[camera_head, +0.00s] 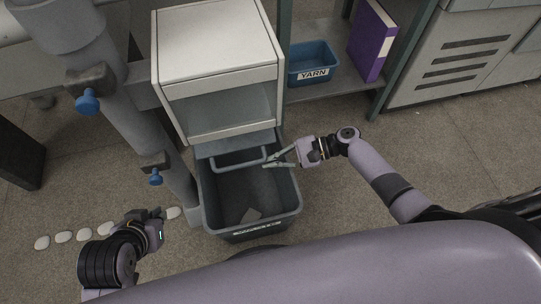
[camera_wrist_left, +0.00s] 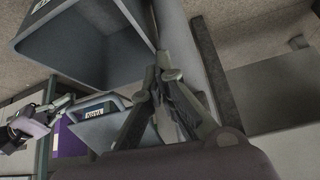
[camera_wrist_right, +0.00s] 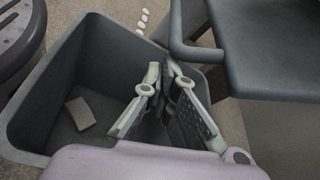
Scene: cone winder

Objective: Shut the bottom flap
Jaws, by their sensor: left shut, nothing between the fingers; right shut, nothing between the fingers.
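The bottom flap (camera_head: 236,142) is a grey panel with a bar handle (camera_head: 240,164), low on the white cabinet. It stands out over the back of a dark grey bin. In the right wrist view the flap (camera_wrist_right: 275,50) fills the upper right, its handle (camera_wrist_right: 192,54) at its left edge. My right gripper (camera_head: 270,160) is shut and empty, its tips close to the handle's right end; I cannot tell whether they touch it. My left gripper (camera_head: 152,213) is shut and empty, low to the left of the bin, away from the flap.
The dark grey bin (camera_head: 293,208) stands below the flap, with a small flat piece (camera_head: 250,215) inside. A thick grey post (camera_head: 150,130) with blue knobs rises at left. A blue YARN bin (camera_head: 312,68) and purple binder (camera_head: 373,42) stand on a shelf. Floor at right is free.

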